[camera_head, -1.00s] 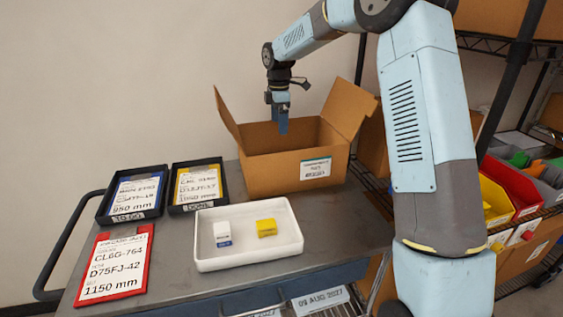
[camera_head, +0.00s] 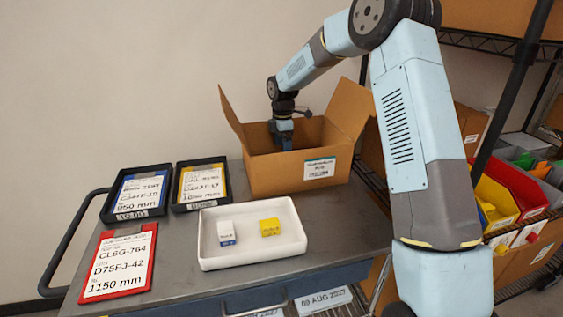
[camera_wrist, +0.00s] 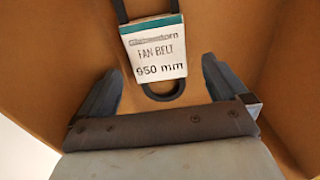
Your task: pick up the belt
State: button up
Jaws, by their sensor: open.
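The belt (camera_wrist: 163,92) is a dark loop inside the cardboard box. It carries a white and teal sleeve (camera_wrist: 156,52) reading "FAN BELT 950 mm" in the wrist view. The belt's near loop end shows just beyond and between my fingers. My gripper (camera_wrist: 165,85) is open, with one finger on each side of the sleeve and nothing between them that I can see held. In the head view my gripper (camera_head: 283,140) reaches down into the open cardboard box (camera_head: 290,173), whose front wall hides its tips and the belt.
A white tray (camera_head: 252,262) holds a white-blue box (camera_head: 226,233) and a yellow box (camera_head: 270,227). Two black trays with cards (camera_head: 138,192) (camera_head: 200,184) and a red-framed card (camera_head: 120,262) lie on the cart at left. The box's flaps stand open around my arm. Shelves with bins stand at right.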

jog(key=f, duration=0.4)
jog(key=shift+w+a+f, duration=0.1)
jog(key=shift+w+f, duration=0.1)
jog(key=shift+c, duration=0.3)
jog(key=c, duration=1)
jog(key=shift+r, duration=0.15)
jog(key=shift+r, duration=0.3)
notch_tip(320, 180, up, 3)
jog(key=shift+f, duration=0.2)
jog(key=s+d+r, duration=0.1)
jog(key=s+r, duration=0.2)
jog(key=s, duration=0.1)
jog(key=s+d+r, duration=0.1)
jog(key=s+r, duration=0.2)
jog(key=s, duration=0.2)
jog(key=s+d+r, duration=0.1)
jog(key=s+r, duration=0.2)
jog(key=s, duration=0.1)
jog(key=shift+s+d+r, duration=0.25)
jog(key=shift+s+r, duration=0.05)
jog(key=shift+s, duration=0.05)
